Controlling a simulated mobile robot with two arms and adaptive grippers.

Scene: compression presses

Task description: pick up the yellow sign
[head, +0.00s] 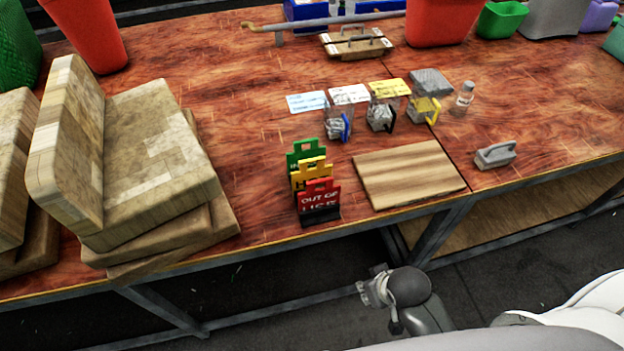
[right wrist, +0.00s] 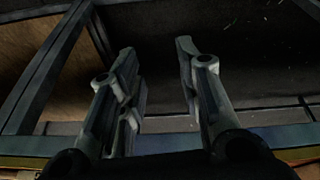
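The yellow sign (head: 308,172) stands upright on the table between a green sign (head: 303,148) behind it and a red sign (head: 319,197) in front. The red sign hides its lower part. All three share a dark stand (head: 320,217) near the table's front edge. My right gripper (head: 370,290) is below and in front of the table edge, to the right of the signs and apart from them. In the right wrist view its two fingers (right wrist: 162,65) are spread with nothing between them. My left gripper is not in view.
A wooden board (head: 408,175) lies right of the signs. Stacked wooden blocks (head: 150,165) fill the left side. Small clear containers (head: 381,117) stand behind the board, and a grey block with a handle (head: 495,154) sits at right. The table's steel frame (head: 440,232) is close to my right gripper.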

